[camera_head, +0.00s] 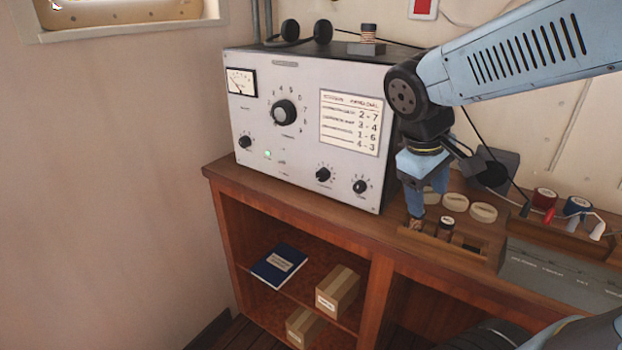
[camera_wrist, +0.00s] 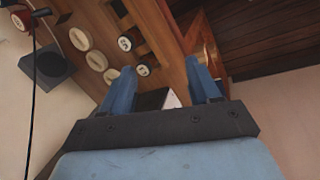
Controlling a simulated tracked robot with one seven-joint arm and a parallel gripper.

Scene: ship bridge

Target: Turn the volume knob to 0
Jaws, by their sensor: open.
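The white radio panel (camera_head: 300,130) stands on the wooden desk. It has a large black knob (camera_head: 284,113) on a numbered dial and smaller knobs at its left (camera_head: 245,141), lower middle (camera_head: 323,174) and lower right (camera_head: 360,187). The labels are too small to tell which is the volume knob. My gripper (camera_head: 420,205) is to the right of the radio, pointing down over the desk and apart from the knobs. In the wrist view my gripper (camera_wrist: 163,85) is open and nothing is held between its blue fingers. The knobs do not show clearly there.
A wooden tray (camera_head: 470,247) with round pieces lies below my gripper, near several pale discs (camera_head: 455,201). Wire spools (camera_head: 578,207) are at the right. Headphones (camera_head: 300,33) lie on the radio. Boxes (camera_head: 338,288) and a blue book (camera_head: 278,265) are on the shelf below.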

